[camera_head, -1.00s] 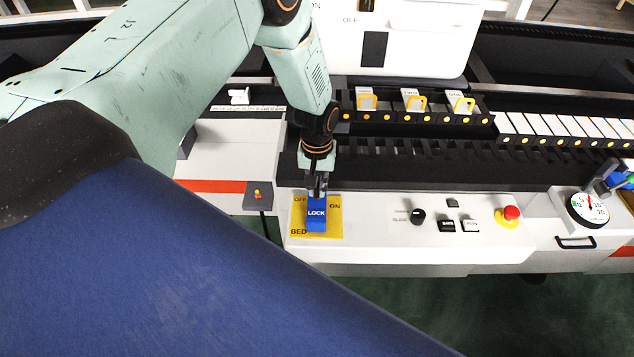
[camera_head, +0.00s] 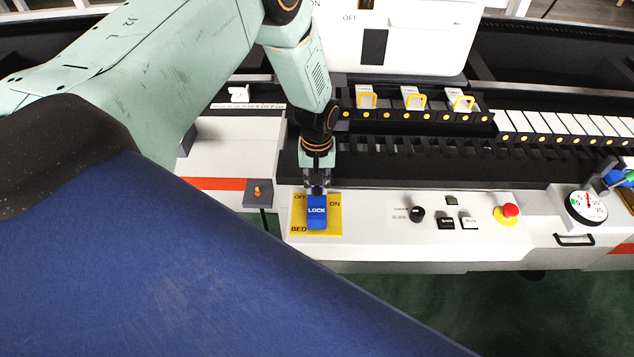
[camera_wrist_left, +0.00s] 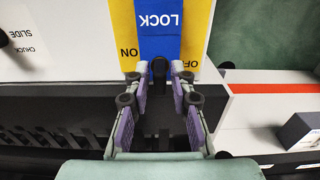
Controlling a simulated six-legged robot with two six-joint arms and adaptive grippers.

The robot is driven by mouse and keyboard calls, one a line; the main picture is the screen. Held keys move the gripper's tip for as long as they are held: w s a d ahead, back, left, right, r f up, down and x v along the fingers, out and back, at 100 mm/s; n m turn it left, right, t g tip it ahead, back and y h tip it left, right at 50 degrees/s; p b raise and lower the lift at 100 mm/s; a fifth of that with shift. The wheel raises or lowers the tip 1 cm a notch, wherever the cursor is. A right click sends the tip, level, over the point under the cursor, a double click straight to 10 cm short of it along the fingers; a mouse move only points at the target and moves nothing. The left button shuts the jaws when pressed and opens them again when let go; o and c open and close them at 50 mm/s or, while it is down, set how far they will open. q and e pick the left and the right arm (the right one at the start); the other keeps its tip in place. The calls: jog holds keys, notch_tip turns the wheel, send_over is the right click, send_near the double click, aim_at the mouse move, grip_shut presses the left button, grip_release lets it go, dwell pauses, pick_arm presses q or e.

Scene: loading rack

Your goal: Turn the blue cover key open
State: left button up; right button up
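The blue cover key (camera_head: 317,212), marked LOCK, lies along the middle of a yellow plate (camera_head: 333,222) marked OFF, ON and BED. My left gripper (camera_head: 318,188) is over the far end of the blue key, pointing down. In the left wrist view, its two purple-padded fingers (camera_wrist_left: 161,100) are spread apart, and a small black knob-like part (camera_wrist_left: 158,70) shows between their tips at the near end of the blue key (camera_wrist_left: 159,30). I cannot tell whether the fingers touch it. My right gripper is not in view.
The white panel right of the plate carries a black knob (camera_head: 416,214), buttons and a red emergency stop (camera_head: 509,210). A dial gauge (camera_head: 588,207) is farther right. A dark slotted rack (camera_head: 430,147) runs behind the panel. A small grey box (camera_head: 258,193) is left of the plate.

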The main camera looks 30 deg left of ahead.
pick_arm(q)
jog(key=shift+o, duration=0.8)
jog(key=shift+r, duration=0.1)
jog(key=shift+r, duration=0.35)
notch_tip(320, 180, up, 11)
